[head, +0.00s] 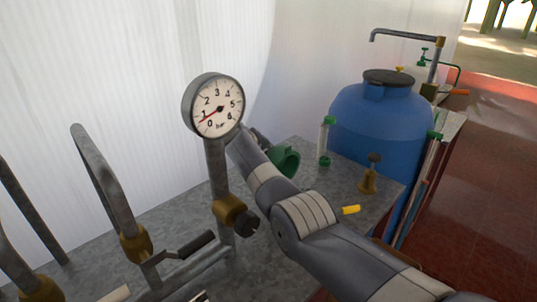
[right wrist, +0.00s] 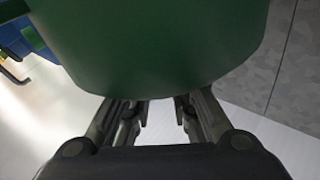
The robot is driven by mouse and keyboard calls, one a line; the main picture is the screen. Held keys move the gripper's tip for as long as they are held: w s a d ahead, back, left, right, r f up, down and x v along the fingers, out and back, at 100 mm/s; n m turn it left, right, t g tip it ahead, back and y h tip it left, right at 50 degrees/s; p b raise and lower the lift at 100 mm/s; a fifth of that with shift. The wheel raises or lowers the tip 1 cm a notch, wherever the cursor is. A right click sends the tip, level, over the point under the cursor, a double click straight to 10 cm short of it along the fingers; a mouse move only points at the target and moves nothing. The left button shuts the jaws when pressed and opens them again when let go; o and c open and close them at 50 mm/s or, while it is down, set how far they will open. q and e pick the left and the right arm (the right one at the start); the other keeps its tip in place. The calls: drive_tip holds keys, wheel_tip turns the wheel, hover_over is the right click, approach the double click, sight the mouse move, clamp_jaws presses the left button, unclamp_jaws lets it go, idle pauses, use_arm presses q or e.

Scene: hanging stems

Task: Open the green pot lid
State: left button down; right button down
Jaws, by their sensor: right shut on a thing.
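A green cup-like piece (head: 286,160) shows in the head view beyond my right forearm, above the grey bench. It looks tilted, with a dark hollow side. I cannot tell whether it is the pot, its lid or both. In the right wrist view the green piece (right wrist: 150,45) fills the top as a smooth curved wall. My right gripper (right wrist: 161,112) is shut on it, with the fingertips partly hidden behind its edge. In the head view my arm mostly hides this gripper. My left gripper is not in view.
A pressure gauge (head: 218,106) on a pipe stands close beside my right arm. Pipes with brass fittings (head: 133,247) fill the left. A green-capped tube (head: 325,138) and a brass piece (head: 369,181) stand on the bench (head: 300,147). A blue barrel (head: 385,125) stands behind.

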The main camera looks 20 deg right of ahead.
drive_tip(key=shift+s+a+f, duration=0.15)
drive_tip(key=shift+a+f, duration=0.45)
drive_tip(key=shift+f, duration=0.15)
drive_tip(key=c, duration=1.6)
unclamp_jaws()
drive_tip(key=o, duration=0.3)
drive_tip(key=shift+a, duration=0.15)
drive_tip(key=shift+w+r, duration=0.2)
drive_tip(key=shift+r, duration=0.1)
